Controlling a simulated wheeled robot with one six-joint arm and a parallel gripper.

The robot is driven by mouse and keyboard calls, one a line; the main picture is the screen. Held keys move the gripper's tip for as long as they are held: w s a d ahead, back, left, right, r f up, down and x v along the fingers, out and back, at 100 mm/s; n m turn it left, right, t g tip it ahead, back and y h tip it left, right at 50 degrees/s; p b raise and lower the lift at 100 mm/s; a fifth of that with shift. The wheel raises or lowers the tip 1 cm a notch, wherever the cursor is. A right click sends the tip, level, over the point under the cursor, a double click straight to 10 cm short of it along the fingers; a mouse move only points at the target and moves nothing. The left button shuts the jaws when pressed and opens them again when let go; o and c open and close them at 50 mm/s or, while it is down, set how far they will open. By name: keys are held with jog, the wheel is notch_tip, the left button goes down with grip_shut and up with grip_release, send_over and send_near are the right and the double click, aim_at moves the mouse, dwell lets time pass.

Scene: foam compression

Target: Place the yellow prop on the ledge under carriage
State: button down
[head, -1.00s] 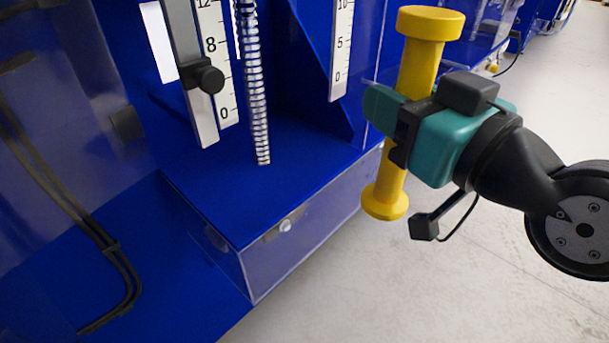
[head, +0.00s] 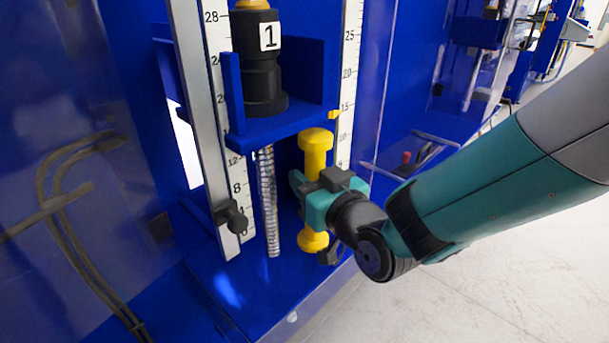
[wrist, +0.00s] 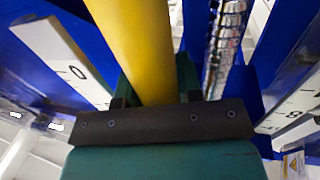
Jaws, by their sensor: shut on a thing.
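The yellow prop (head: 315,150) is a spool-like bar with a wide cap at each end. It stands close to upright in the head view, below the right part of the blue carriage (head: 285,122). My gripper (head: 308,190) is shut on the middle of the prop, which also shows in the wrist view (wrist: 138,45). The prop's lower cap (head: 314,241) is over the blue ledge (head: 255,285); I cannot tell whether it touches. The upper cap is near the carriage's underside, and contact is unclear.
A spring-like metal rod (head: 269,205) stands just left of the prop. A rail with a black knob (head: 235,220) and white scales flank the space. A black weight marked 1 (head: 258,65) sits on the carriage. Pale floor lies to the right.

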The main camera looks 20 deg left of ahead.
jog(key=shift+w+a+f, duration=0.2)
jog(key=shift+f, duration=0.35)
jog(key=shift+w+a+f, duration=0.15)
jog(key=shift+a+f, duration=0.1)
jog(key=shift+f, duration=0.3)
jog(key=shift+w+a+f, duration=0.2)
jog(key=shift+f, duration=0.55)
jog(key=c, duration=1.1)
grip_release()
jog(key=shift+f, duration=0.1)
jog(key=shift+o, duration=0.2)
